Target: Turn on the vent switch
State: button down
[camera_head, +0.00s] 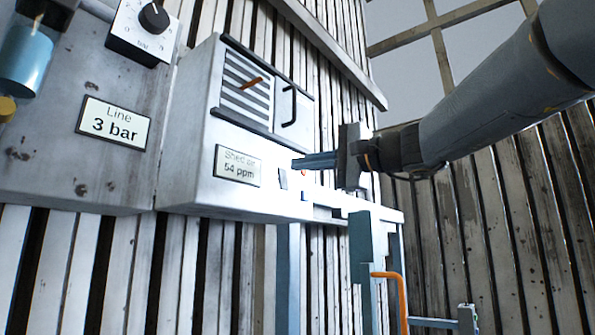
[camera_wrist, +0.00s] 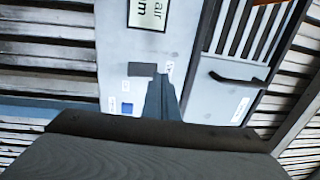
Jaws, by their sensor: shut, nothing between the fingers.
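The white blower housing (camera_head: 200,155) is on the slatted wall, with a sign reading "Shed air 54 ppm" (camera_head: 238,167). Right of the sign is a small grey rocker-like plate (camera_head: 283,179), likely the vent switch. It seems to show as a dark grey rectangle (camera_wrist: 142,69) in the wrist view.
A louvred panel (camera_head: 247,88) with an orange pointer and a black handle (camera_head: 289,105) are above my gripper. A grey panel (camera_head: 65,150) with a "Line 3 bar" sign and a dial (camera_head: 153,17) is at left. Blue posts and an orange lever (camera_head: 392,285) stand below.

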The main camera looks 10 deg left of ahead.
jog(key=s+d+r+b, duration=0.2)
jog(key=s+d, duration=0.3)
jog(key=d, duration=0.5)
jog(key=shift+s+b, duration=0.15)
jog(key=shift+b, duration=0.5)
jog(key=shift+d, duration=0.1)
